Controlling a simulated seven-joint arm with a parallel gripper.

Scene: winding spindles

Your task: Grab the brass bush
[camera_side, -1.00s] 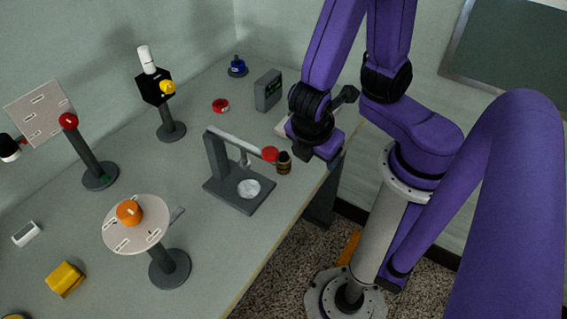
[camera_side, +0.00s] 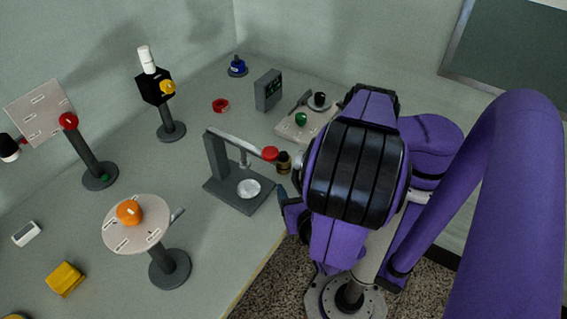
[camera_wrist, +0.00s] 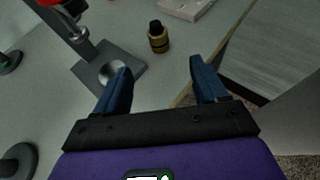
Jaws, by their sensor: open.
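The brass bush (camera_wrist: 158,42) stands upright on the table in the wrist view, brass-coloured below with a black top. In the side view the bush (camera_side: 284,168) stands just right of the press's red knob. My gripper (camera_wrist: 160,72) is open and empty. Its two blue fingers point towards the bush, which lies beyond the fingertips and between their lines. In the side view my wrist hides most of the gripper; a dark fingertip (camera_side: 282,193) shows near the press base.
A grey press (camera_side: 216,160) with a red knob (camera_side: 270,153) stands close left of the bush. A pale board (camera_side: 309,130) with a green knob lies behind. A round-topped stand (camera_side: 135,240) is at the front left. The table edge runs close on the right.

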